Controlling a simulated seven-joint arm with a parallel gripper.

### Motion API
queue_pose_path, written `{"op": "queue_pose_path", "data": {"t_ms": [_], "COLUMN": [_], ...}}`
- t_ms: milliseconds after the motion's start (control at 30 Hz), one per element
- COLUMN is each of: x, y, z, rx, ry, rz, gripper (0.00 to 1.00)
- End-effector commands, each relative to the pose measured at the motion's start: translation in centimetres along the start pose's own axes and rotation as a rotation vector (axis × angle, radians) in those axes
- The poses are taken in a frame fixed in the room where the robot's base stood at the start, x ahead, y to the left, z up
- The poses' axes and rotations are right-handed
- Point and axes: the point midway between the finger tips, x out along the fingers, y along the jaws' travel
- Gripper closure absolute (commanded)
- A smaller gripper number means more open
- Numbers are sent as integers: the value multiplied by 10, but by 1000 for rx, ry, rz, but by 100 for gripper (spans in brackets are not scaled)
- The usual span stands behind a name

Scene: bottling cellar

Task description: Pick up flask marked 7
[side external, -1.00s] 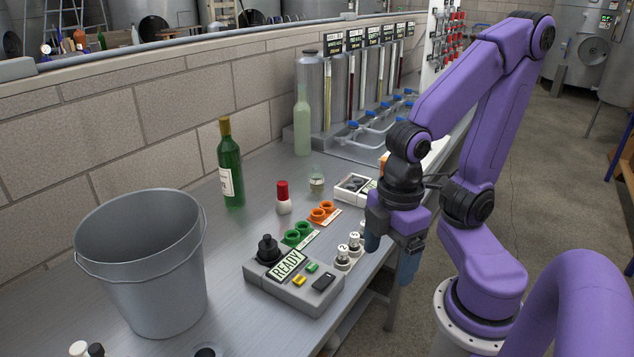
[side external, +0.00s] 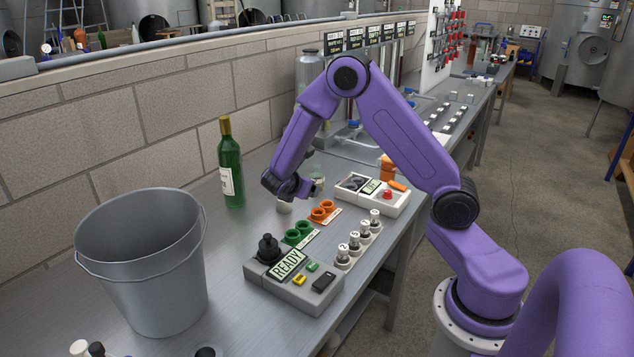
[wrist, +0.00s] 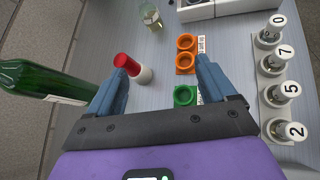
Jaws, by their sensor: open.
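The flask marked 7 (wrist: 271,66) stands in a pale rack at the right of the wrist view, second from the top, between the flasks marked 0 (wrist: 267,36) and 5 (wrist: 277,94). In the side view it is the second-farthest flask (side external: 364,231) in the row. My gripper (wrist: 162,60) is open and empty, to the left of the rack. Its fingers reach over the bench around a red-capped white bottle (wrist: 141,75) and the orange cups, without visibly holding anything.
A flask marked 2 (wrist: 281,126) is nearest in the row. Orange cups (wrist: 186,62) and green cups (wrist: 186,95) lie between gripper and rack. A green wine bottle (side external: 230,168), a bucket (side external: 188,285) and a READY control box (side external: 315,297) stand around.

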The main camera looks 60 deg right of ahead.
Motion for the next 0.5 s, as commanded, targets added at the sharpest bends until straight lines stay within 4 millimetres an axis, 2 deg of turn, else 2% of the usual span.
{"op": "queue_pose_path", "data": {"t_ms": [33, 100, 200, 300, 500], "x": [25, 53, 82, 101, 119], "y": [4, 9, 13, 14, 15], "z": [-1, 0, 0, 0, 1], "rx": [-55, -123, -202, -251, -284], "ry": [-38, -82, -123, -146, -161], "rz": [-1, 12, 27, 37, 44], "gripper": [16, 16, 16, 16, 16]}}
